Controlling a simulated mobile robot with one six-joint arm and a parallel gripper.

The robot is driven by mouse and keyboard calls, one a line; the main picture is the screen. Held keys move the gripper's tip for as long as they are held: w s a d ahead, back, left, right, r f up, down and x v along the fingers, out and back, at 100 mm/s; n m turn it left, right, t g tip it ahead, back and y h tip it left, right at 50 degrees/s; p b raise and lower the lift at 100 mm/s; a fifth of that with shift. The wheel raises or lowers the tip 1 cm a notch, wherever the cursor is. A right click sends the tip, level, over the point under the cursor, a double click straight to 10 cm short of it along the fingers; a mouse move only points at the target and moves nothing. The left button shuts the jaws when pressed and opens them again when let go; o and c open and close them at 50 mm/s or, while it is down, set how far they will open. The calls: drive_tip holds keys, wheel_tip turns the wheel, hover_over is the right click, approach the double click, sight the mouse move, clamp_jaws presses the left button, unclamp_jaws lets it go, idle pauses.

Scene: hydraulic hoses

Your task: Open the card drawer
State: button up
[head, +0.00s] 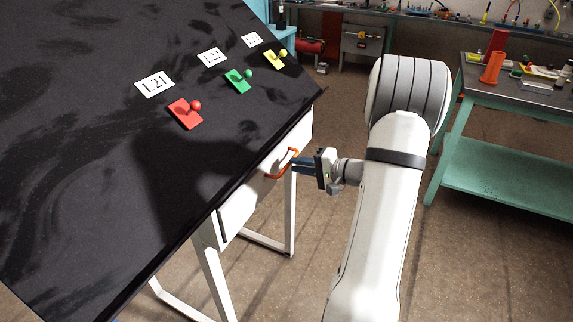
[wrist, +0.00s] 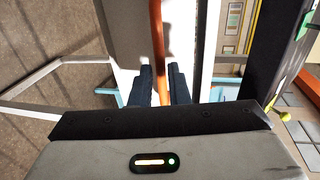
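The white card drawer (head: 240,203) is in the side of the black-topped table, just under its edge, and its front looks flush with the frame. Its orange handle (head: 270,175) stands out from the front. My gripper (head: 297,164) is at the handle, coming from the right. In the wrist view the orange handle (wrist: 157,40) runs down between the two dark fingers of my gripper (wrist: 160,80). The fingers sit close on both sides of it and look shut on it. The drawer's inside is hidden.
Red (head: 185,115), green (head: 237,82) and yellow (head: 274,60) pieces with knobs lie on the black tabletop (head: 90,100) beside printed cards (head: 154,84). A green workbench (head: 500,170) stands at the right.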

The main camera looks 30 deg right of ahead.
drive_tip(key=shift+x, duration=1.85)
clamp_jaws()
